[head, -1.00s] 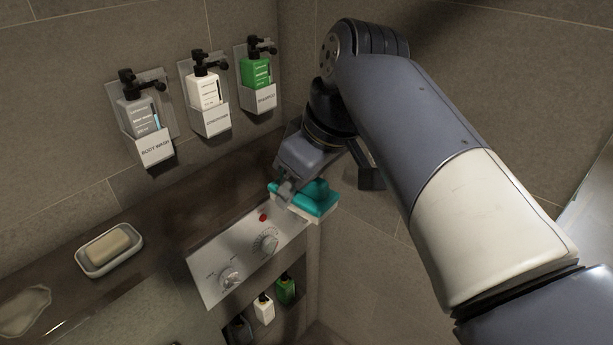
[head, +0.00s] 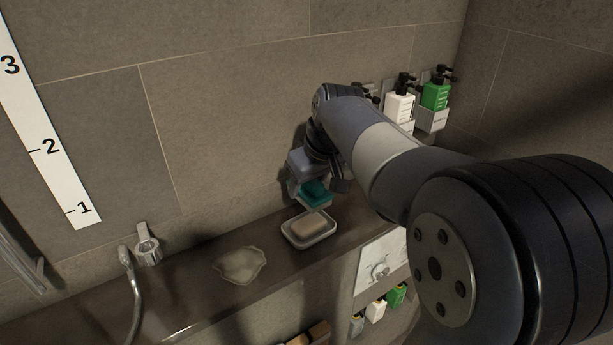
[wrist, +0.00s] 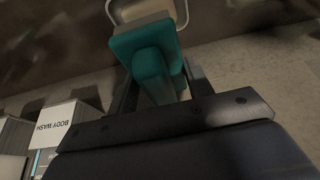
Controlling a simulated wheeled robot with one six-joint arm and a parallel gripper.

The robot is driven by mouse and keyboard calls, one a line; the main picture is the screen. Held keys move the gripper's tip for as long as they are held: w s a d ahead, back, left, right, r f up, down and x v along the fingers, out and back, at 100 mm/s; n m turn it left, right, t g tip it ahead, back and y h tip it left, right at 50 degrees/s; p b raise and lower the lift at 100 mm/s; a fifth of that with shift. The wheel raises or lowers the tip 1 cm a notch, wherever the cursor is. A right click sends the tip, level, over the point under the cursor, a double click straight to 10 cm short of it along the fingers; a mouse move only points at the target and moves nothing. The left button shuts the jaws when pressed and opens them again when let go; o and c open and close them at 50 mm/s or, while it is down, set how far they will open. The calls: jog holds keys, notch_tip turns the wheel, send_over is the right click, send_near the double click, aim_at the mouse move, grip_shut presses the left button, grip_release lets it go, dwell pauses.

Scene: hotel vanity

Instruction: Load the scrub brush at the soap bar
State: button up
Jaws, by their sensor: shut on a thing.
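The teal scrub brush (head: 315,193) is held in my gripper (head: 318,185), above the ledge and just behind the soap dish. In the wrist view the brush (wrist: 150,62) sits between the two dark fingers of my gripper (wrist: 156,88), which are shut on its raised handle. The tan soap bar (head: 308,227) lies in a pale oval dish (head: 291,238) on the dark ledge, below the brush. In the wrist view the dish rim (wrist: 113,12) shows past the brush's far end. Whether the bristles touch the soap cannot be told.
A whitish puddle (head: 240,264) lies on the ledge (head: 190,300) left of the dish. A metal tap (head: 147,246) stands further left. White (head: 399,104) and green (head: 435,94) bottles hang on the wall at right. A control panel (head: 380,262) is below right.

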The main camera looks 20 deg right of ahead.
aim_at(304, 217)
jog(key=shift+f+b, duration=2.5)
jog(key=shift+f, duration=0.5)
jog(key=shift+f+b, duration=0.35)
jog(key=shift+f, duration=0.3)
notch_tip(304, 217, up, 7)
jog(key=p, duration=0.6)
jog(key=shift+r, duration=0.1)
dwell(0.3)
